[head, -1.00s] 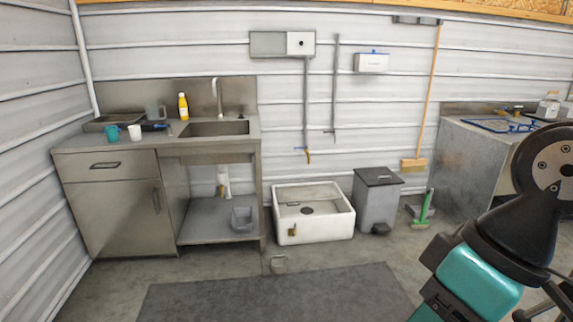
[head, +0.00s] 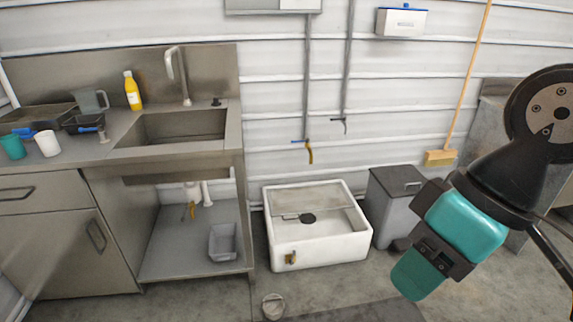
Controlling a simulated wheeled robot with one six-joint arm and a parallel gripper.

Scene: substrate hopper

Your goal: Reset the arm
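My arm shows at the right of the head view, with a black round joint at the top and a teal section below it. No gripper fingers can be made out on it, so I cannot see whether anything is held. The arm is bent and hangs in front of the grey bin (head: 392,205) and the floor at the right. It does not appear to touch anything.
A steel sink counter (head: 228,140) stands at the left, with a yellow bottle (head: 133,92), a white cup (head: 47,143) and a teal cup (head: 13,147). A white floor basin (head: 318,250) stands at the centre. A small pot (head: 273,306) sits on the floor in front.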

